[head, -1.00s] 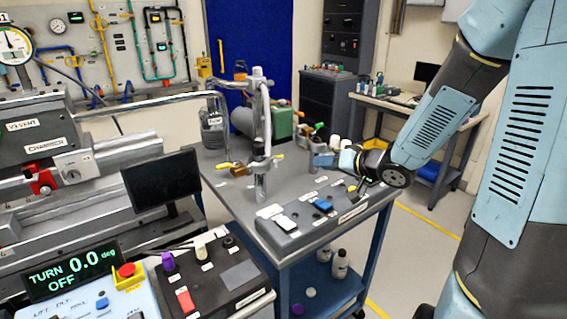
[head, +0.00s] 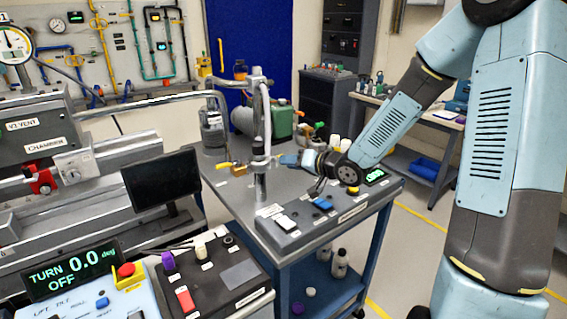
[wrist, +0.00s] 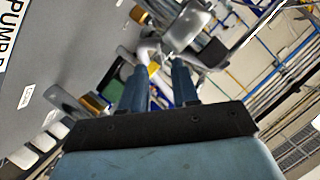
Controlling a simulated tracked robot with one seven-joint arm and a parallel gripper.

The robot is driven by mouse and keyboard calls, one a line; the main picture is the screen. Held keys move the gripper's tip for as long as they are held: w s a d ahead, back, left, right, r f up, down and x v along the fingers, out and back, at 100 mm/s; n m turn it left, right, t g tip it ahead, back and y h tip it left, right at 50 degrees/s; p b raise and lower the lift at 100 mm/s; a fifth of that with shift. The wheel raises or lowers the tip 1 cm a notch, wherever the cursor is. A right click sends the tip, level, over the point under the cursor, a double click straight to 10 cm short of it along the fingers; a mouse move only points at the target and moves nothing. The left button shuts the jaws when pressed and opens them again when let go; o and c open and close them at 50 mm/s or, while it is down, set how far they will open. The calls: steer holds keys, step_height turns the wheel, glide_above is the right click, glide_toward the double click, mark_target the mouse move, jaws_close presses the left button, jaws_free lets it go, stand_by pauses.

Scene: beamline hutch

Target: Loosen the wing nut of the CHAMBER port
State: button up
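I cannot make out which small part is the CHAMBER wing nut. My gripper (head: 287,159) is just right of the stand, pointing left. In the wrist view my gripper's two blue fingers (wrist: 159,82) are apart, with pale metal pipework (wrist: 150,48) beyond their tips. No held object shows between them.
A black monitor (head: 161,181) stands left of the cart. A green tank (head: 279,121) is behind the stand. A PUMP label (wrist: 14,30) shows in the wrist view.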

mark_target(277, 161)
steer(key=shift+x, duration=1.35)
jaws_close()
steer(key=shift+a, duration=0.25)
steer(key=shift+d, duration=0.1)
